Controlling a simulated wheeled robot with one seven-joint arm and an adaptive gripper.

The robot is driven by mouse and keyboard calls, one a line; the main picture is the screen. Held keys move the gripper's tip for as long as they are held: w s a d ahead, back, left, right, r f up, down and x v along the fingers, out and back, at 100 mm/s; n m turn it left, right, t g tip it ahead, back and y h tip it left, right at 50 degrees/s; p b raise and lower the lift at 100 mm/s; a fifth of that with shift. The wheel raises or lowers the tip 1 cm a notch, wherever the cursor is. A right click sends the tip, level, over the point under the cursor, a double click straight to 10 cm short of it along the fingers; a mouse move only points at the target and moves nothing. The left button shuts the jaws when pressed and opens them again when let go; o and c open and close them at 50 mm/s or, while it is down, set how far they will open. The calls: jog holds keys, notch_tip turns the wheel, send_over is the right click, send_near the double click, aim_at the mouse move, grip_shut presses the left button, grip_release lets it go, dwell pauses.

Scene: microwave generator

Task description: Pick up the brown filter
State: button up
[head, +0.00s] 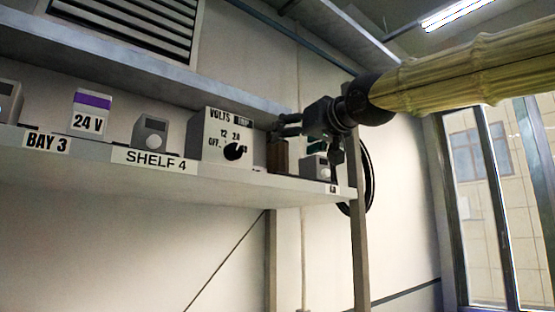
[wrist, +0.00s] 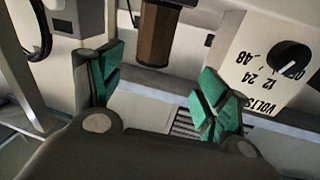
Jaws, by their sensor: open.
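The brown filter (wrist: 156,36) is a brown block with a dark top part. In the wrist view it lies ahead, between and beyond the green-padded fingers of my gripper (wrist: 158,90). The fingers are wide apart and nothing is between the pads. In the head view the filter (head: 278,157) stands on the shelf, just right of the white volts box, and my gripper (head: 300,135) is right beside it, with one finger over its upper part. My gripper partly hides the filter there.
The volts box (head: 222,137) with a black knob stands close left of the filter. A small grey device (head: 315,168) stands close on its right, near the shelf's end. The shelf (head: 240,182) also holds a 24 V box (head: 90,112) and a grey device (head: 150,133). An upper ledge (head: 130,65) runs above.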

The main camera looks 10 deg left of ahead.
aim_at(282, 146)
jog(key=shift+n+h, duration=0.3)
jog(key=shift+n, duration=0.1)
jog(key=p+x, duration=0.2)
jog(key=x, duration=0.3)
jog(key=shift+w+a+r, duration=0.1)
jog(key=shift+w, duration=0.2)
jog(key=shift+w+a+p, duration=0.25)
jog(key=shift+w+p, duration=0.15)
jog(key=shift+p, duration=0.05)
jog(key=x, duration=0.1)
jog(key=p+x, duration=0.1)
jog(key=x, duration=0.1)
jog(key=p+x, duration=0.1)
jog(key=shift+w+f, duration=0.3)
jog(key=shift+s+d+r, duration=0.1)
jog(key=shift+s+d, duration=0.05)
jog(key=shift+c, duration=0.4)
jog(key=c, duration=1)
jog(key=shift+c, duration=0.4)
